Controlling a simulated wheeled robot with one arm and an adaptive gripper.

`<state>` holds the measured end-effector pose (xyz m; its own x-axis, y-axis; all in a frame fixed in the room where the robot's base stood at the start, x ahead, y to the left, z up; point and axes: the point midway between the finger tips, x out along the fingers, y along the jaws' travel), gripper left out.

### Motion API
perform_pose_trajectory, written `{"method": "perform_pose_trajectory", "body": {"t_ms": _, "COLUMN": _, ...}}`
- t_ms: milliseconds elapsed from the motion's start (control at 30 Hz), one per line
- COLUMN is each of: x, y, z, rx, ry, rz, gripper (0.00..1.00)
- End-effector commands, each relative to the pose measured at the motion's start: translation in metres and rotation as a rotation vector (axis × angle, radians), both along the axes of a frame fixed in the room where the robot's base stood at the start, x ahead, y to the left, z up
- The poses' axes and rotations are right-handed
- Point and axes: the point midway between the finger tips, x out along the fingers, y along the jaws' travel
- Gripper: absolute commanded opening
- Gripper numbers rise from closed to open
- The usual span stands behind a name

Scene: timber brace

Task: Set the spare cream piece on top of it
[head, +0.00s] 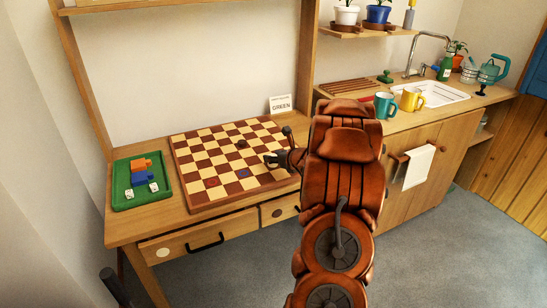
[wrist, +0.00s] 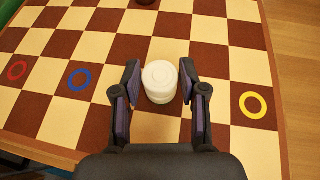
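A cream piece (wrist: 160,82) shows between the two fingers of my gripper (wrist: 160,80) in the wrist view. My gripper (head: 279,160) is low over the right part of the checkered board (head: 190,172) in the head view. The square beneath is hidden. No separate second cream piece shows.
The board has a red ring (wrist: 17,70), a blue ring (wrist: 79,79) and a yellow ring (wrist: 253,105). A dark piece (head: 241,143) stands further back. A green tray (head: 126,193) with blocks and dice is at left. A sign (head: 281,104) reads GREEN. Mugs (head: 385,106) stand at right.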

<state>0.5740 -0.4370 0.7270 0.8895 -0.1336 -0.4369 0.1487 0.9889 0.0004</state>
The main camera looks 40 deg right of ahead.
Motion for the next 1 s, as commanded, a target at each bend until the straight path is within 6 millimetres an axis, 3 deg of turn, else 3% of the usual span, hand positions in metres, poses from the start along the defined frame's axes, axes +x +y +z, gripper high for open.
{"method": "perform_pose_trajectory", "body": {"t_ms": 167, "x": 0.0, "y": 0.0, "z": 0.0, "rx": 0.0, "ry": 0.0, "rz": 0.0, "gripper": 0.62}}
{"method": "perform_pose_trajectory", "body": {"t_ms": 633, "x": -0.001, "y": 0.0, "z": 0.005, "rx": -0.001, "ry": 0.002, "rz": -0.001, "gripper": 0.62}}
{"method": "perform_pose_trajectory", "body": {"t_ms": 1000, "x": -0.042, "y": 0.006, "z": 0.026, "rx": 0.0, "ry": -0.004, "rz": -0.003, "gripper": 0.62}}
